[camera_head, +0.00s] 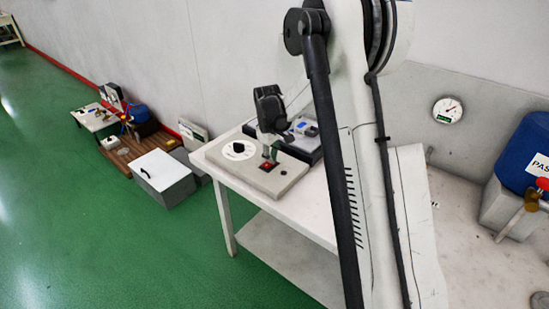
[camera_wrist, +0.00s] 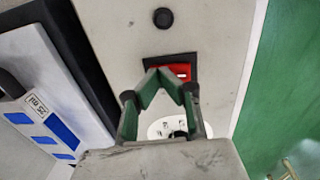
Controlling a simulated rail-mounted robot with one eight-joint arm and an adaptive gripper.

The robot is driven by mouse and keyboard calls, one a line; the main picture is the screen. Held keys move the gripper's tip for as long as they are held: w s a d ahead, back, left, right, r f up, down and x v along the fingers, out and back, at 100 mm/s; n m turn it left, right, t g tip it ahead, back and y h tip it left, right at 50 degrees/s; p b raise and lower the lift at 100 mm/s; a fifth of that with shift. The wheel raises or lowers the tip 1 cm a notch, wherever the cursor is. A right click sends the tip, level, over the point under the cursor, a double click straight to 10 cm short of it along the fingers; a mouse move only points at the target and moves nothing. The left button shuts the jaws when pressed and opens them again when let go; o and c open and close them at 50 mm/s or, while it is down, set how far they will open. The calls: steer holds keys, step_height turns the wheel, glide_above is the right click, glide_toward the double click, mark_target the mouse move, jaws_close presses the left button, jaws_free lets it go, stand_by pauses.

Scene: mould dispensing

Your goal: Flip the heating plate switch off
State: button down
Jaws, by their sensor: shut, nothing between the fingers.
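The heating plate (camera_head: 287,179) is a pale box on the white table. A white round dial (camera_head: 230,151) with a black knob sits on its left. The red switch (camera_head: 265,166), set in a black frame, is near the plate's front; it also shows in the wrist view (camera_wrist: 183,72). My gripper (camera_head: 269,156) is shut and empty, pointing down over the switch. In the wrist view its fingertips (camera_wrist: 160,70) meet at the switch's left part and partly hide it. I cannot tell whether they touch it. Part of the dial (camera_wrist: 158,131) shows between my fingers.
A dark device (camera_head: 303,149) with a light top stands right behind the plate. A black round knob (camera_wrist: 163,18) is on the plate beyond the switch. A blue drum (camera_head: 525,150) and a wall gauge (camera_head: 447,110) are at the right. A white box (camera_head: 164,180) stands on the green floor.

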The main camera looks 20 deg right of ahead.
steer(key=shift+a, duration=0.2)
steer(key=shift+s+a+r, duration=0.25)
steer(key=shift+s+a, duration=0.1)
steer(key=shift+a, duration=0.2)
steer(key=shift+r, duration=0.1)
step_height(320, 180, up, 14)
steer(key=d+p, duration=0.1)
steer(key=p, duration=0.1)
steer(key=shift+w+d, duration=0.3)
steer(key=shift+w, duration=0.1)
